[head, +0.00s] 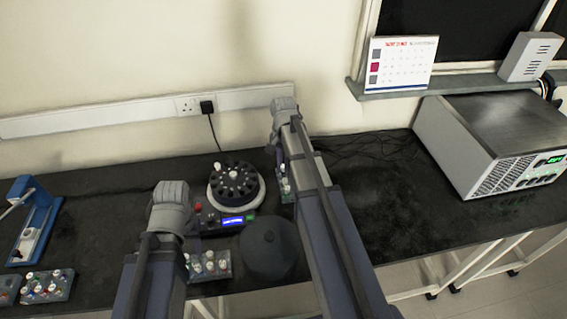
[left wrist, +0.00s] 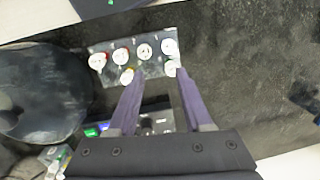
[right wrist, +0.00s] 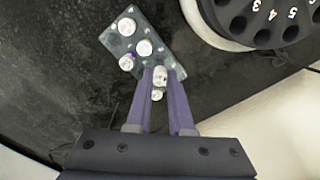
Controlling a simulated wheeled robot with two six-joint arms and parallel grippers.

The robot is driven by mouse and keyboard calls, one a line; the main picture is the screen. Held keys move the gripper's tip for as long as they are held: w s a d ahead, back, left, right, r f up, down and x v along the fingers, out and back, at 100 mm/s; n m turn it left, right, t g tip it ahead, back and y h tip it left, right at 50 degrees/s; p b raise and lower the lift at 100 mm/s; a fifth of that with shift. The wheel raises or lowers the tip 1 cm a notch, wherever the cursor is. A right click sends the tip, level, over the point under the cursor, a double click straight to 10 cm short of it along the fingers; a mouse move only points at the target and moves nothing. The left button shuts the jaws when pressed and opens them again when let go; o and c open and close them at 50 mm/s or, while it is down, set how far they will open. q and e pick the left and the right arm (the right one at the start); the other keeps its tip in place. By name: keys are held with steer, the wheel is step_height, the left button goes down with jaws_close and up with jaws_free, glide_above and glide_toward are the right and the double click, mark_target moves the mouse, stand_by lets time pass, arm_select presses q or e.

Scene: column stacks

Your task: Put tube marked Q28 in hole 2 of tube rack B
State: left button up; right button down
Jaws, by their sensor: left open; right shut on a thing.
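My right gripper (right wrist: 160,74) is shut on a white-capped tube (right wrist: 160,78) at the near end of a grey rack (right wrist: 115,41) in the right wrist view. Other white caps stand in that rack. I cannot tell whether the held tube is clear of its hole. My left gripper (left wrist: 155,73) is open over a second grey rack (left wrist: 146,70) with several capped tubes, its fingertips close to two near caps. That rack also shows in the head view (head: 222,273). I cannot read Q28 on any cap, or rack letters. Both gripper tips are hidden in the head view.
A black numbered rotor (head: 235,183) sits in a white ring between my arms, with a blue display (head: 233,220) before it. A dark dome lid (head: 268,252) lies nearby. Another tube rack (head: 48,287) stands at left. A grey instrument (head: 495,140) stands at right; the bench before it is clear.

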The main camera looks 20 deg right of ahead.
arm_select(q)
steer(key=shift+f+b, duration=0.5)
steer(key=shift+b, duration=0.05)
arm_select(e)
steer(key=shift+f, duration=0.55)
stand_by(0.3)
arm_select(q)
steer(key=shift+f+b, duration=0.6)
steer(key=shift+f, duration=0.05)
arm_select(e)
steer(key=shift+f, duration=0.6)
arm_select(q)
steer(key=shift+f, duration=0.1)
arm_select(e)
steer(key=shift+f, duration=0.1)
arm_select(q)
steer(key=shift+s+f+b, duration=0.1)
steer(key=shift+f+b, duration=0.15)
steer(key=shift+b, duration=0.15)
arm_select(e)
steer(key=shift+s+f, duration=0.1)
steer(key=shift+f, duration=0.15)
arm_select(q)
steer(key=shift+d, duration=0.1)
arm_select(e)
steer(key=shift+c, duration=2)
jaws_free()
